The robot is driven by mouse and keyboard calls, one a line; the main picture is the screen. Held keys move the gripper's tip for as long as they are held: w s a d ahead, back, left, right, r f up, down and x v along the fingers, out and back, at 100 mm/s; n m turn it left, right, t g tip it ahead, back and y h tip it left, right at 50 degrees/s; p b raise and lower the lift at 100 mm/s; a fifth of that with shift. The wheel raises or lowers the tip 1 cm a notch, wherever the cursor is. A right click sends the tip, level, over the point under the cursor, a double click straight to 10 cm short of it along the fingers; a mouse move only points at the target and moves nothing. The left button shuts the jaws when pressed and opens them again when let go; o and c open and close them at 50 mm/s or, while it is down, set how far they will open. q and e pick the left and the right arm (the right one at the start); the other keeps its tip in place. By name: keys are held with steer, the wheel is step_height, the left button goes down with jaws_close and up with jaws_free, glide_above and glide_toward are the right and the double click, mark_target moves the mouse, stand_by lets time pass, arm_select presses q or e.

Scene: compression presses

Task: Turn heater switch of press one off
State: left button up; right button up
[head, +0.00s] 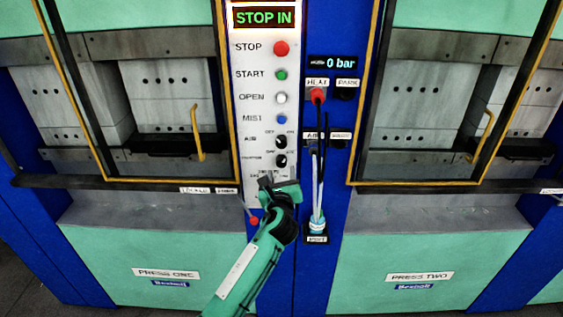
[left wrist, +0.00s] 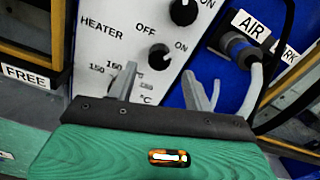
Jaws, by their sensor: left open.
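The heater switch is a round black knob (head: 281,160) low on the white control panel (head: 247,95), below another black knob (head: 281,142). In the left wrist view the heater knob (left wrist: 159,57) has OFF at its upper left and ON at its right. A small pale mark on it seems to face the ON side. My left gripper (head: 273,183) is open and empty, just below the knob. In the left wrist view its two fingers (left wrist: 172,88) stand apart, with the knob beyond and between them. I see no contact. My right gripper is not in view.
Press one (head: 140,245) is left of the panel, press two (head: 410,245) right. A temperature dial (left wrist: 112,70) is partly hidden behind a finger. Hoses and cables (head: 318,160) hang close at the right on the blue column. A red-tipped lever (head: 254,220) is near my wrist.

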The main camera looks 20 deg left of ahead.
mark_target(281, 164)
arm_select(q)
steer(key=shift+p+x, duration=0.4)
steer(key=shift+x, duration=2.25)
steer(key=c, duration=1)
